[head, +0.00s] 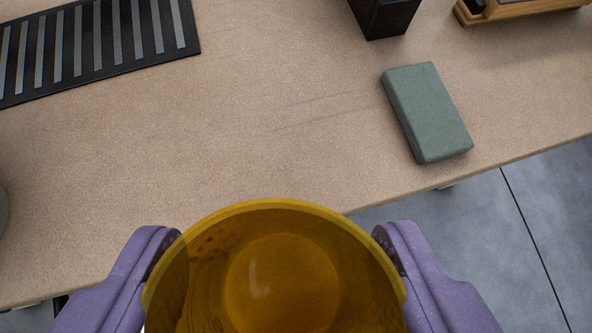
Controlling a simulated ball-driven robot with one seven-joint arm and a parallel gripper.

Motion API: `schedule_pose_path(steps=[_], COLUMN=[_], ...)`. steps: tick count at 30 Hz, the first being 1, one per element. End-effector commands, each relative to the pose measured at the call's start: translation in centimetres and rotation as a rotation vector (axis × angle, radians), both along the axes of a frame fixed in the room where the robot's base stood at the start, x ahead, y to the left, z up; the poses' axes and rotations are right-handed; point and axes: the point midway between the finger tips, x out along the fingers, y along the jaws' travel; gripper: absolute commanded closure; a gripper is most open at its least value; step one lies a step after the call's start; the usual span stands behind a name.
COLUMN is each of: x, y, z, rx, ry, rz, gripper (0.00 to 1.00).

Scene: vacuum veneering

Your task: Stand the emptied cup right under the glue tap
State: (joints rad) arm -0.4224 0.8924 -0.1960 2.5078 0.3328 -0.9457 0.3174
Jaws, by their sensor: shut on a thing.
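My gripper (275,262) shows at the bottom of the head view, its two purple fingers on either side of an amber, see-through cup (285,285). It is shut on the cup, which I look into from above. The cup looks empty apart from some darker smears on its inner wall. It is held at the near edge of the table, and its lower part is cut off by the frame. No glue tap can be made out in this view.
The tan table (270,130) has free room in the middle. A green-grey block (427,112) lies near its right edge. A black slatted mat (95,45) is at the upper left. A black box (385,15) and a wooden object (520,10) stand at the back.

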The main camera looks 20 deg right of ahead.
Motion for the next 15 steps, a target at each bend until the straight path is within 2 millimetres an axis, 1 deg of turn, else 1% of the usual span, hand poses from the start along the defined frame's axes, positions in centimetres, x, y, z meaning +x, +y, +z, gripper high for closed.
schedule_pose_path(steps=[1, 3, 6, 10, 15], x=[-1.2, -2.6, -4.2, -5.4, -5.7], y=[-0.3, -0.7, -1.4, -1.8, -2.0], z=[1.6, 2.1, 2.6, 2.9, 2.7], rx=[-0.004, -0.003, -0.001, 0.000, 0.002], ry=[0.008, 0.007, 0.004, 0.002, -0.001], rz=[-0.021, -0.054, -0.086, -0.106, -0.112], gripper=[0.71, 0.71, 0.71, 0.71, 0.71])
